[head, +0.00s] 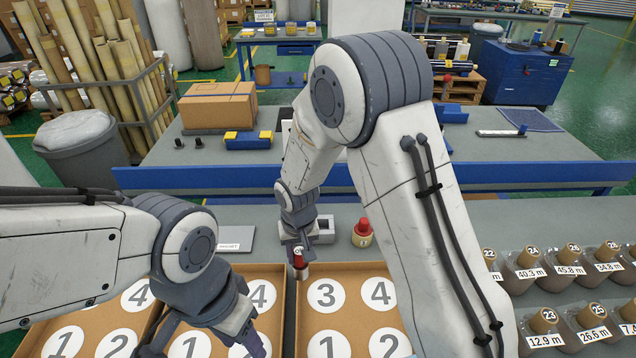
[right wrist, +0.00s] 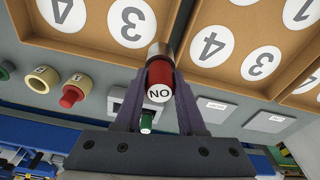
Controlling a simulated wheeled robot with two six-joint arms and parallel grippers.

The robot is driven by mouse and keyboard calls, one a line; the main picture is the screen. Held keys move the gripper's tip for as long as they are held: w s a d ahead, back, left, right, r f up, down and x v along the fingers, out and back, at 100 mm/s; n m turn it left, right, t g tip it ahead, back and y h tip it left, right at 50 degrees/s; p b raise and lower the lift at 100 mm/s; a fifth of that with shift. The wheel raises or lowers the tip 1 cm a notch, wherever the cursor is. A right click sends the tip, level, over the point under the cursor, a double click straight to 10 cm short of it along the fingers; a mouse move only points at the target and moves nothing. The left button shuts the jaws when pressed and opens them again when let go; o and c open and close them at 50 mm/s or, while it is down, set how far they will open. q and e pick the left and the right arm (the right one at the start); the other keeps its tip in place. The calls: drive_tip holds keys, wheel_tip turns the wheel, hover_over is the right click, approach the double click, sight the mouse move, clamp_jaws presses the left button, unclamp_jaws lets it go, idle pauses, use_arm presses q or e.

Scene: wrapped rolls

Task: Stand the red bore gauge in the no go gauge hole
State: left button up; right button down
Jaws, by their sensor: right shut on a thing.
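The red bore gauge (right wrist: 160,80) is held between the fingers of my right gripper (right wrist: 158,85). Its red end, marked "NO", faces the wrist camera, and its silver end points away. In the head view the gauge (head: 299,261) hangs by the near cardboard trays, in front of the grey gauge block (head: 323,230). A green gauge (right wrist: 146,122) shows at the block in the wrist view, partly behind a finger. The no go hole is not clearly visible. My left gripper (head: 205,346) is low in the head view, its fingers apart and partly cut off.
Cardboard trays (head: 345,343) with numbered circles lie in front. A red-knobbed beige ring (head: 362,233) stands right of the block. Several labelled rolls (head: 540,318) fill the right side. A flat grey plate (head: 237,238) lies left of the block.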

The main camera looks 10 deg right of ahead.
drive_tip(key=w+d+m+p, duration=0.15)
drive_tip(key=w+d, duration=0.35)
drive_tip(key=w, duration=0.5)
drive_tip(key=w+d+m, duration=0.3)
drive_tip(key=w+d, duration=0.2)
drive_tip(key=w, duration=0.5)
drive_tip(key=shift+h, duration=0.3)
drive_tip(key=shift+w+d+f+b, duration=0.1)
drive_tip(key=shift+f+b, duration=1.2)
drive_tip(key=shift+f, duration=0.75)
drive_tip(key=shift+w+d+f+b, duration=0.1)
drive_tip(key=shift+f+b, duration=1.2)
drive_tip(key=shift+f, duration=0.75)
drive_tip(key=shift+f, duration=0.4)
drive_tip(key=shift+c, duration=2.1)
unclamp_jaws()
drive_tip(key=shift+s, duration=0.1)
drive_tip(key=shift+b, duration=0.3)
wheel_tip(320, 180, up, 10)
drive_tip(key=s+b, duration=0.1)
drive_tip(key=b, duration=0.1)
drive_tip(key=shift+a+r, duration=0.2)
drive_tip(key=shift+a, duration=0.05)
